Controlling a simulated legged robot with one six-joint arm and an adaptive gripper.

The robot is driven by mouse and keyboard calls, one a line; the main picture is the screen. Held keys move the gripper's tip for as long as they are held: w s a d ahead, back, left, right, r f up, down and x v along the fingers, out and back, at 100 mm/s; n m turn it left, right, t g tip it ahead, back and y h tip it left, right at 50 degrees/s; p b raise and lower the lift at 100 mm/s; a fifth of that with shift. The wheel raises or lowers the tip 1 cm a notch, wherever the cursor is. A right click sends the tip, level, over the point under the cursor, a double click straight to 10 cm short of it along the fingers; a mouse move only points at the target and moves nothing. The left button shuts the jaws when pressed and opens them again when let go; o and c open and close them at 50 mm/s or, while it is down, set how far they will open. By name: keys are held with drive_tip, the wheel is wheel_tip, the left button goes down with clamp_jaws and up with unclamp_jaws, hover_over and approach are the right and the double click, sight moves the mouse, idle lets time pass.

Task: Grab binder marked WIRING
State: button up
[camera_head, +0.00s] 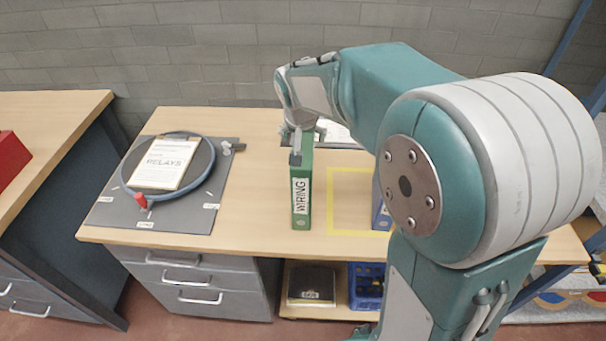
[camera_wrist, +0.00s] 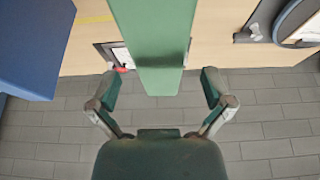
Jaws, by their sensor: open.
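The green binder with the WIRING label (camera_head: 301,188) stands upright on the workbench, its labelled spine facing my body camera. In the wrist view the green binder (camera_wrist: 155,40) runs down the middle of the picture. My gripper (camera_wrist: 160,76) is open, with one finger on each side of the binder's end and a visible gap to each finger. In the head view my gripper (camera_head: 302,143) is at the binder's top, towards its far end, and partly hides it there.
A blue binder (camera_head: 379,205) stands to the right, partly behind my arm; it also shows in the wrist view (camera_wrist: 35,45). A grey mat (camera_head: 210,205) with a blue ring and RELAYS papers lies left. A brick wall stands behind.

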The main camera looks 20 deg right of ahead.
sight(304, 141)
drive_tip(key=x, duration=0.3)
drive_tip(key=shift+a, duration=0.2)
drive_tip(key=shift+w+d+f, duration=0.15)
drive_tip(key=shift+d+f, duration=0.15)
drive_tip(key=shift+f, duration=0.05)
drive_tip(key=shift+a+f, duration=0.1)
drive_tip(key=shift+f, duration=0.15)
drive_tip(key=c, duration=1.3)
